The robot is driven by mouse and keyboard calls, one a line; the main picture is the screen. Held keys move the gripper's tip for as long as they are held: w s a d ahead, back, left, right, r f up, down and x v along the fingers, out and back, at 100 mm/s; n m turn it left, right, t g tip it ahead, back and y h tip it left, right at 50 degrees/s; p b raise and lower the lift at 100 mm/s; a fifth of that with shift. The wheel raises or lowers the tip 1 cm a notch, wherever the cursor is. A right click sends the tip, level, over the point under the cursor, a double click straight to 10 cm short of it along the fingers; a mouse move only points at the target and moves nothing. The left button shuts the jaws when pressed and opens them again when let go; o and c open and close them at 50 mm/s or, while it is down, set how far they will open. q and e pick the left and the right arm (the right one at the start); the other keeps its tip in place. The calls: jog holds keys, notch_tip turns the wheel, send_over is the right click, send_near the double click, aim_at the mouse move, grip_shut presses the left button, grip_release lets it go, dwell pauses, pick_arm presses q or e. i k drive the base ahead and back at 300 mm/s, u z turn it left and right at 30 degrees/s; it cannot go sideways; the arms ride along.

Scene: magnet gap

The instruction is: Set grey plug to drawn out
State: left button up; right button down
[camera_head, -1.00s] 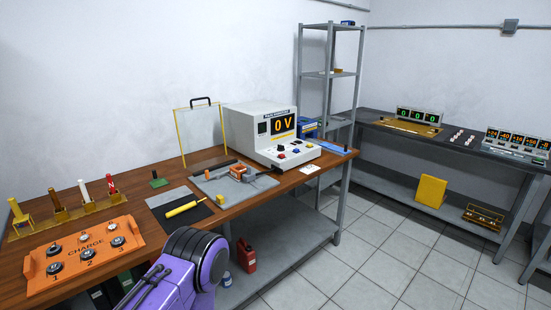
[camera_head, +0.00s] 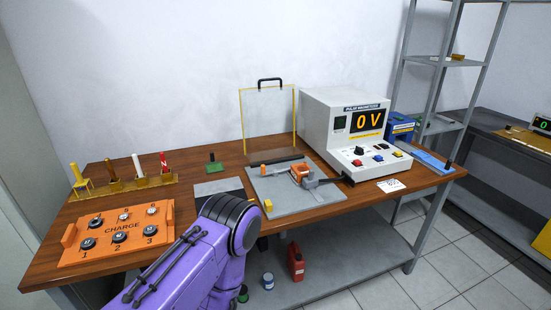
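I cannot clearly make out a grey plug. A grey piece (camera_head: 318,183) sits beside the orange clamp-like part (camera_head: 299,172) on the grey plate (camera_head: 282,205), close to the white magnetizer box (camera_head: 335,130); I cannot tell whether it is the plug. The box's display reads 0 V, and its sloped front has several coloured controls. A purple arm of mine rises from the bottom edge and covers the table's front middle. Neither gripper shows in the view.
An orange CHARGE board (camera_head: 120,255) with several round black-and-white pieces lies at the left. Behind it stands a yellow rack (camera_head: 135,186) of upright handles. A clear framed panel (camera_head: 268,122) stands at the back. A red can (camera_head: 296,262) is on the lower shelf.

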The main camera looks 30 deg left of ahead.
aim_at(311, 181)
jog(key=u, duration=0.7)
jog(key=i, duration=0.65)
jog(key=u, duration=0.75)
